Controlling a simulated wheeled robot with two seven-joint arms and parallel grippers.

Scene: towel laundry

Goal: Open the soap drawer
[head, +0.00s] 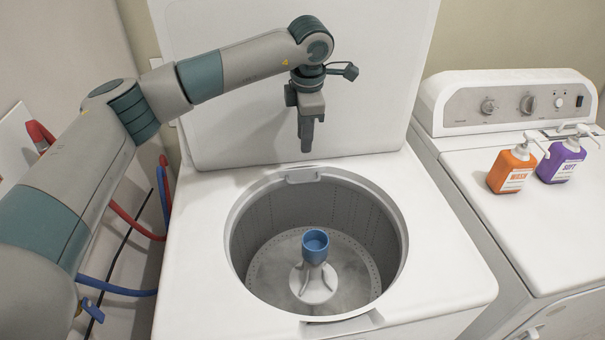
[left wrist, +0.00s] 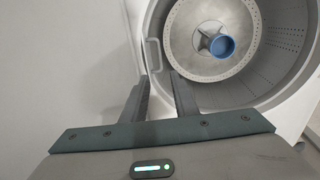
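A small pale tab or recess (head: 302,176) sits at the back rim of the open washer tub; it looks like the soap drawer, and I cannot tell whether it is open. It also shows as a pale loop at the tub's rim in the left wrist view (left wrist: 153,55). My left gripper (head: 306,149) points down above and just behind it, in front of the raised lid. In the left wrist view its two fingers (left wrist: 160,79) are apart with nothing between them. My right gripper is in neither view.
The washer (head: 440,270) has its lid (head: 370,70) up, and a blue-topped agitator (head: 316,285) stands inside its tub. An orange bottle (head: 511,170) and a purple bottle (head: 561,160) stand on the machine at right. Red and blue hoses (head: 115,288) run at left.

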